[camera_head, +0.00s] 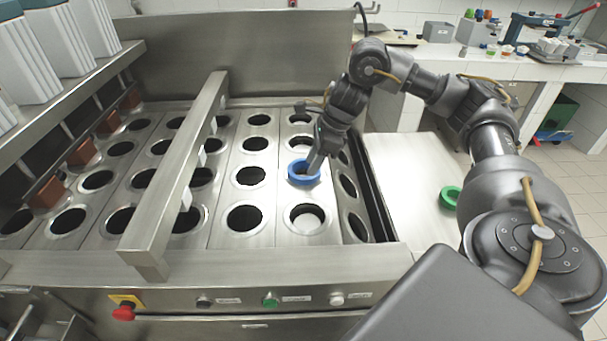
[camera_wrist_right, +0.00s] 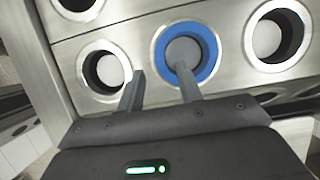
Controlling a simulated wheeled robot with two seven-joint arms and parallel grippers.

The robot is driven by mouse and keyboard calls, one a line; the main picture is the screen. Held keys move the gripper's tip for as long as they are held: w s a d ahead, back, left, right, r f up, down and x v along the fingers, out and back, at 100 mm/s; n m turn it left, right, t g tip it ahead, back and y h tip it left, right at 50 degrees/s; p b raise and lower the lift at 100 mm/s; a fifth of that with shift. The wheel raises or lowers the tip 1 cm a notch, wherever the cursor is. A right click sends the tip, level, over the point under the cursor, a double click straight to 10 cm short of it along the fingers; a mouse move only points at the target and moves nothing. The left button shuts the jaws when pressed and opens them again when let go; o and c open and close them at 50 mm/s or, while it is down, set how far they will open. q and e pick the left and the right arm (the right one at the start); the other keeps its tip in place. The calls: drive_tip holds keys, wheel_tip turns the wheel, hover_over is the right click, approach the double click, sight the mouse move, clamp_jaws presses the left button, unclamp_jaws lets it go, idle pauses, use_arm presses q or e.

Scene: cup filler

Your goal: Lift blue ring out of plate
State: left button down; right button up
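The blue ring (camera_head: 303,175) sits in a round hole of the steel plate (camera_head: 265,232), in the right part of the hole grid. It also shows in the right wrist view (camera_wrist_right: 211,43), with a pale grey disc inside it. My right gripper (camera_head: 315,163) is at the ring from above and hides part of its rim. In the right wrist view, the right gripper (camera_wrist_right: 160,70) is open. One finger overlaps the ring's opening and the other is outside its left edge. I cannot tell whether either finger touches the ring. My left gripper is not in view.
A metal bar (camera_head: 178,170) crosses above the plate to the left. A green ring (camera_head: 450,197) lies on the flat surface right of the plate. A red button (camera_head: 123,312) is on the front panel. Several neighbouring holes are without a coloured ring.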

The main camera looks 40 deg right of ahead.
sight(305, 178)
drive_tip(key=x, duration=0.5)
drive_tip(key=shift+d+f, duration=0.1)
clamp_jaws()
idle(0.4)
